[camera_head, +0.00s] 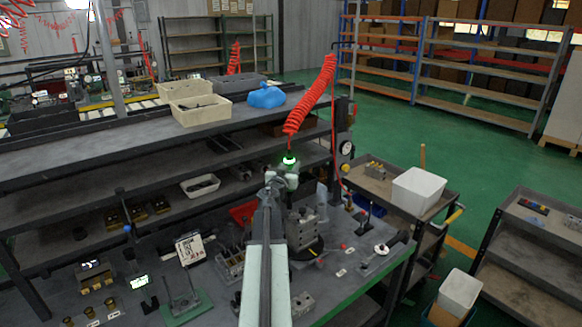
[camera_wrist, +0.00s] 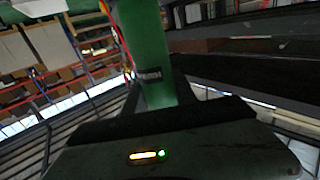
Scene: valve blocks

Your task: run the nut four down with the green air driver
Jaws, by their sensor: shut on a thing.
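The green air driver (camera_head: 289,159) shows in the head view just above the end of my arm, at the foot of a red coiled hose. In the wrist view its green body (camera_wrist: 140,40) stands between my dark fingers. My gripper (camera_head: 280,180) is shut on it and holds it above the bench. A grey metal valve block (camera_head: 302,229) sits on the bench just right of my arm, below the driver. My arm hides part of the bench beside it. The nuts are too small to tell apart, and the driver's lower end is not clear.
The red coiled hose (camera_head: 310,98) rises to the upper right. A shelf above the bench bears cream bins (camera_head: 201,110) and a blue bag (camera_head: 266,97). A small sign (camera_head: 190,248), fixtures and brass parts crowd the bench at left. A cart with a white bin (camera_head: 418,190) stands at right.

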